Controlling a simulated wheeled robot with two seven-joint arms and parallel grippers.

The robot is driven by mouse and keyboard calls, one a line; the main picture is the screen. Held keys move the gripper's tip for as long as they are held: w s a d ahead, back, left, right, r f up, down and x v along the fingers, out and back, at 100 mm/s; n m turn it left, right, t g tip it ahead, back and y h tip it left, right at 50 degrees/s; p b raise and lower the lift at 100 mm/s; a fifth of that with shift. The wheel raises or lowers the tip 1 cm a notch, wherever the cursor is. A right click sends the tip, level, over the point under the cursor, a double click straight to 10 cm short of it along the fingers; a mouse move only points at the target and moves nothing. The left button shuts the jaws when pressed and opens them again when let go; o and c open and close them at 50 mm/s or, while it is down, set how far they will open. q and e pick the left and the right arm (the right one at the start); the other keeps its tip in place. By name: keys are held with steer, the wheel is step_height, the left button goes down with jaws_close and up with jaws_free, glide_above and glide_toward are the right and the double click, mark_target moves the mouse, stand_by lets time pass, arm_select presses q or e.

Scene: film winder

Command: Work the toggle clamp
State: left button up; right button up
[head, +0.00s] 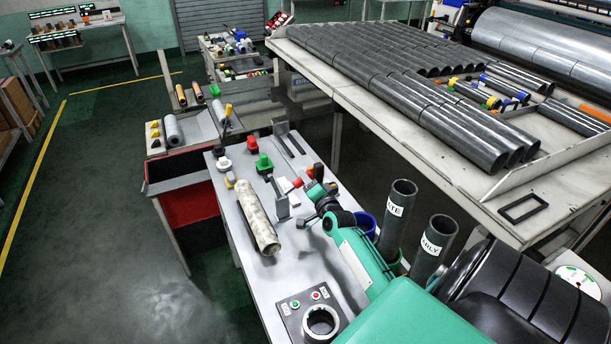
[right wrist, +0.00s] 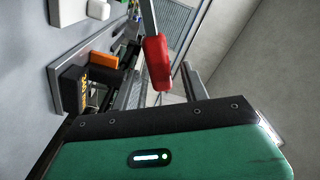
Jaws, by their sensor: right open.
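The toggle clamp (head: 281,205) is a grey metal piece on the narrow grey bench in the head view, with a red grip beside my right gripper. In the right wrist view the red handle (right wrist: 157,62) hangs on a grey bar just beyond my green gripper body. My right gripper (head: 312,187) is open, close to the handle at the bench's right side. Its fingers are partly hidden by its own body, and I cannot tell whether they touch the handle. My left gripper is not in view.
A mottled roll (head: 257,218) lies on the bench, left of the clamp. Green (head: 264,163) and red (head: 225,164) knobs stand behind it. Two labelled dark tubes (head: 396,215) stand beside my right arm. A control box (head: 313,312) is at the near end. A large table with grey pipes (head: 440,110) is right.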

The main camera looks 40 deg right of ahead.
steer(key=shift+x, duration=0.9)
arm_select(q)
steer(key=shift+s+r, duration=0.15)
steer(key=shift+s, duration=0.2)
arm_select(e)
steer(key=shift+w, duration=0.25)
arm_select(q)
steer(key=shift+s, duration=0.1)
arm_select(e)
steer(key=shift+c, duration=0.3)
jaws_close()
